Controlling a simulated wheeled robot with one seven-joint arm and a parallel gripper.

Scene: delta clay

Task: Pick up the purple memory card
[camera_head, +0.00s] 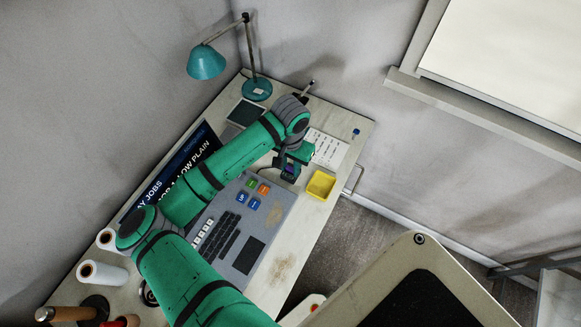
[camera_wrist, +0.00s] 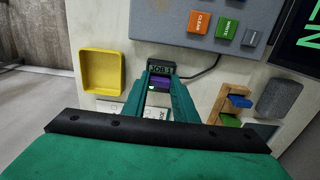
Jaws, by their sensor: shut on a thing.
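The purple memory card (camera_wrist: 160,82) shows in the wrist view between the two green fingers of my gripper (camera_wrist: 159,92), which is shut on it. A small dark device with a lit display (camera_wrist: 161,67) is right beyond the card. I cannot tell whether the card touches this device or sits in it. In the head view my gripper (camera_head: 290,170) is low over the desk, left of the yellow tray, with a bit of purple at its tip. The fingers hide part of the card.
An empty yellow tray (camera_head: 320,186) stands beside my gripper. A grey keyboard console (camera_head: 272,232) with coloured keys lies close by. A wooden holder (camera_wrist: 230,103) with a blue piece stands right of the fingers in the wrist view. A teal lamp (camera_head: 207,62) stands at the back.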

